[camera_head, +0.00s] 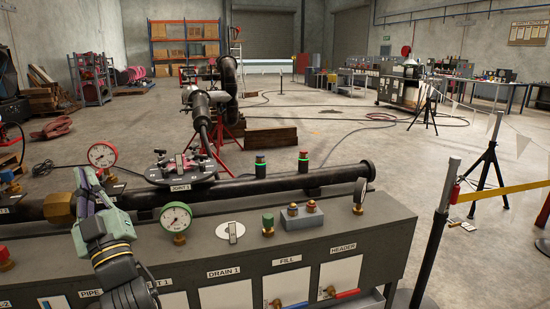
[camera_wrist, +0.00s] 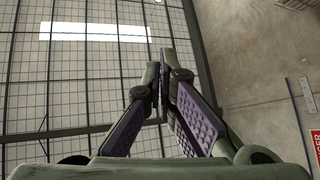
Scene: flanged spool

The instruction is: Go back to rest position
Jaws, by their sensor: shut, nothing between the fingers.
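My gripper (camera_head: 86,180) is at the left front of the head view, raised over the left end of the grey bench. In the wrist view my gripper (camera_wrist: 162,72) has its purple-padded fingers brought together at the tips, with nothing held between them. The dark flanged pipe (camera_head: 265,185) lies along the bench top, and its flanged joint (camera_head: 182,168) carries a label that appears to read JOINT 1. My gripper is left of that joint and seems apart from it.
The wrist view shows a wire grid (camera_wrist: 75,75) and a concrete surface (camera_wrist: 255,60).

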